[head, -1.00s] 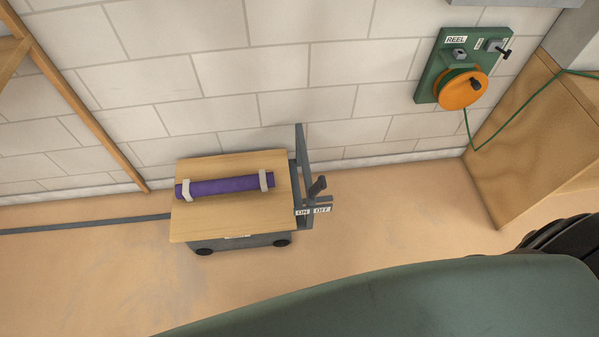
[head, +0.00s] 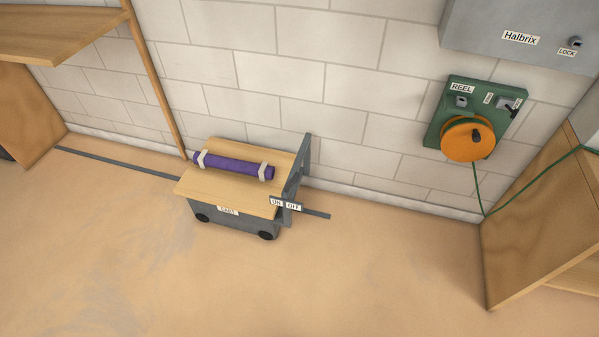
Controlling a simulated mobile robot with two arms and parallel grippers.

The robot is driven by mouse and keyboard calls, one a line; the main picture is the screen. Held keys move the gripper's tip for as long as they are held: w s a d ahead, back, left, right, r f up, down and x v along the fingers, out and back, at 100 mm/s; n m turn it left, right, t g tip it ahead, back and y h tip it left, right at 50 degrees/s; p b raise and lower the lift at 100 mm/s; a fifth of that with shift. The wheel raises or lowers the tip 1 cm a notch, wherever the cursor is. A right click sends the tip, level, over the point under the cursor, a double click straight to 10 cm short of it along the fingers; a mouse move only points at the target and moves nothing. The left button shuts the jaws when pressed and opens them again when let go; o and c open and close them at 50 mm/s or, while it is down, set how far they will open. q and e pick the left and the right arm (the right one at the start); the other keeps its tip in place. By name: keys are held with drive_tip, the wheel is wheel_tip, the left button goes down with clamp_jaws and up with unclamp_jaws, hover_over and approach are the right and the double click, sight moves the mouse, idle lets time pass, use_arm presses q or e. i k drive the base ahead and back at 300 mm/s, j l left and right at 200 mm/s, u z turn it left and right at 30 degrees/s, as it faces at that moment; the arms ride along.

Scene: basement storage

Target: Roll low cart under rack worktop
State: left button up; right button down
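The low cart (head: 230,189) stands on the floor by the block wall, in the middle left of the head view. It has a light wooden top, a grey base with a label, and dark wheels. A purple roll (head: 233,166) lies on top, held by two pale straps. A grey upright handle (head: 300,165) rises at its right end, beside an ON/OFF label (head: 285,203). The rack worktop (head: 65,40) is a wooden board at upper left, with a thin post (head: 155,80) reaching the floor left of the cart. Neither gripper is in view.
A grey floor rail (head: 115,162) runs along the wall to the cart. A green panel with an orange reel (head: 468,138) hangs on the wall, its green cord leading right. A wooden cabinet (head: 530,230) stands at right. The front floor is clear.

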sight(240, 201)
drive_tip(key=i+l+u, duration=0.45)
drive_tip(key=i+l, duration=0.65)
